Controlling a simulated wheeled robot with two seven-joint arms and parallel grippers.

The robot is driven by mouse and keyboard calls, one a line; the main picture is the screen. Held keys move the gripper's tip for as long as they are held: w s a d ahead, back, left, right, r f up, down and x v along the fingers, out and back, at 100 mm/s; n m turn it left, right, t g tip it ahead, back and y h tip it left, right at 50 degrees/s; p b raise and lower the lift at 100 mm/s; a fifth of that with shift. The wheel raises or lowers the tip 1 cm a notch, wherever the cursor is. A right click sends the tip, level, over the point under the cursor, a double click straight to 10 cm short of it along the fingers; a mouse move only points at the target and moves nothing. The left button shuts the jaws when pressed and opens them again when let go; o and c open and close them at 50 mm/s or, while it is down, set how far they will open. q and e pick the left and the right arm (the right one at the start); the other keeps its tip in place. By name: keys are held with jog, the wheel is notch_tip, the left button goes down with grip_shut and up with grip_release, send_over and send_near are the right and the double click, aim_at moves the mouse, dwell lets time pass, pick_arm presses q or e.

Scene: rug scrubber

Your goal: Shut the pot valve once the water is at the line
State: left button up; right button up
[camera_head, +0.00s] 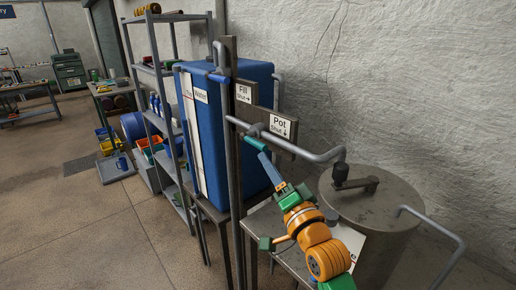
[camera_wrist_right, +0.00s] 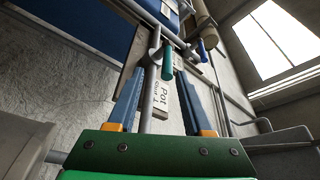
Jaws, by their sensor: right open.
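The pot valve's green handle (camera_head: 254,142) sits on the grey pipe just left of the sign reading "Pot Shut" with a down arrow (camera_head: 280,127). My right gripper (camera_head: 262,154) is at the handle. In the right wrist view the open blue fingers (camera_wrist_right: 160,75) stand on either side of the pipe, with the green handle (camera_wrist_right: 167,62) near their tips; I cannot tell whether they touch it. The blue water tank (camera_head: 253,95) has a pale gauge strip (camera_head: 190,120) on its front; its water level is too small to read. My left gripper is out of view.
The metal pot (camera_head: 385,235) stands at right below the pipe's outlet (camera_head: 341,172). A blue fill valve handle (camera_head: 218,77) is higher up, left of the "Fill" sign (camera_head: 244,93). A post (camera_head: 234,180) stands before the tank. Open floor (camera_head: 90,230) lies left.

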aim_at(258, 142)
jog(key=shift+w+a+r+p, duration=0.1)
jog(key=shift+w+r+p, duration=0.2)
jog(key=shift+r, duration=0.2)
jog(key=shift+w+a+r+p, duration=0.15)
jog(key=shift+w+r, duration=0.15)
jog(key=shift+r, duration=0.2)
jog(key=p+x, duration=0.1)
jog(key=x, duration=0.4)
jog(key=shift+a+f+p, duration=0.15)
jog(key=shift+p, duration=0.15)
jog(key=shift+w, duration=0.3)
grip_shut()
